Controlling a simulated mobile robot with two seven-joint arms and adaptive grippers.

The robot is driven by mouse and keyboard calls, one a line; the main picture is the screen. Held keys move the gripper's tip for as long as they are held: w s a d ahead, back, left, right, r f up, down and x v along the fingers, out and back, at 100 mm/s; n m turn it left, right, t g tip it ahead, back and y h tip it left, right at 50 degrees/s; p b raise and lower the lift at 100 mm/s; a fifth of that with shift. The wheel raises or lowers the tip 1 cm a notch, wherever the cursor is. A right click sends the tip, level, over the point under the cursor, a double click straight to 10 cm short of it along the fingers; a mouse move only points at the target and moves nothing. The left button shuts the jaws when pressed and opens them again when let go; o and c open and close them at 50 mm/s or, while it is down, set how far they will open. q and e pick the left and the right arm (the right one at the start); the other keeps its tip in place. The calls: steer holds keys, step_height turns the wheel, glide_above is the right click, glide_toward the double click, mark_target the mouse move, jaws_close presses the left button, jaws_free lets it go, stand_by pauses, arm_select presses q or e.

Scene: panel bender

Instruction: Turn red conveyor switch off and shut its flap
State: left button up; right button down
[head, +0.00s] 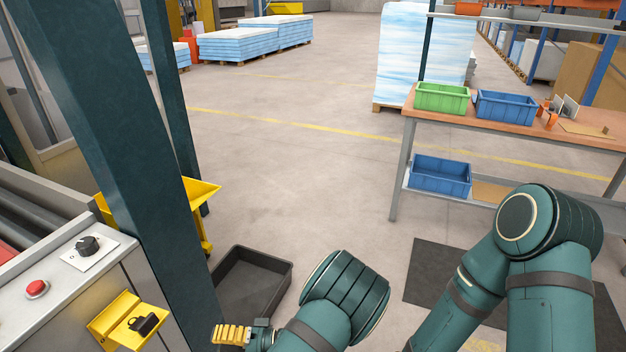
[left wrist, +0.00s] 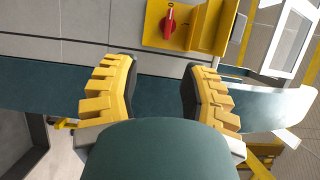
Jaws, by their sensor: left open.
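The red conveyor switch (left wrist: 168,21) shows in the left wrist view as a rotary handle on a yellow plate (left wrist: 152,37), at the top of the picture. Its yellow flap (left wrist: 213,28) stands open beside it, swung out from the plate. In the head view the yellow flap (head: 113,318) juts from the grey console at lower left, with a black padlock-like part (head: 143,323) by it; the red handle cannot be made out there. My left gripper (left wrist: 158,92) is open and empty, apart from switch and flap. In the head view its yellow fingers (head: 231,334) show at the bottom edge, right of the console.
The console (head: 35,318) also carries a red push button (head: 37,288) and a black knob (head: 87,245). A dark green post (head: 130,150) rises behind it. A black bin (head: 250,285) stands on the floor. A workbench (head: 520,130) with bins is at right; the middle floor is clear.

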arm_select(q)
steer(key=s+d+f+g+h, duration=0.2)
steer(key=s+f+g+h, duration=0.4)
steer(key=s+f+h, duration=0.55)
steer(key=s+d+f+t+h, duration=0.1)
steer(key=s+d+h, duration=0.2)
steer(key=d+h, duration=0.4)
steer(key=w+d+r+n+t+h, duration=0.1)
steer(key=w+r+t+h, duration=0.2)
steer(key=w+t, duration=0.3)
steer(key=shift+w+d+r+t, duration=0.15)
steer(key=shift+r+t, duration=0.35)
steer(key=shift+r, duration=0.25)
steer(key=shift+h, duration=0.25)
